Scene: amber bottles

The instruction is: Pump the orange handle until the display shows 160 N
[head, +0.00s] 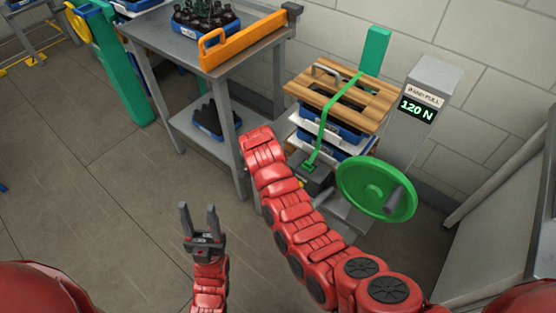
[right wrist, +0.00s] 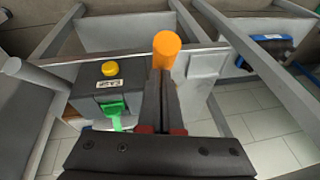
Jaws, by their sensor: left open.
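The display (head: 416,110) on the grey post reads 120 N in green digits. The orange handle (right wrist: 167,45) shows in the right wrist view as a rounded orange end just beyond the fingertips. My right gripper (right wrist: 163,75) has its dark fingers close together and appears shut on the handle; the fingers hide the lower part. In the head view my red right arm covers the handle and that gripper. My left gripper (head: 198,208) is open and empty above the floor, apart from the handle.
A strapped stack with a wooden slatted top (head: 345,92) stands by a green wheel (head: 372,188). A tensioner box (right wrist: 118,92) has a yellow button (right wrist: 110,68). A grey table (head: 165,40) stands left, with an orange bar (head: 245,40) on it.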

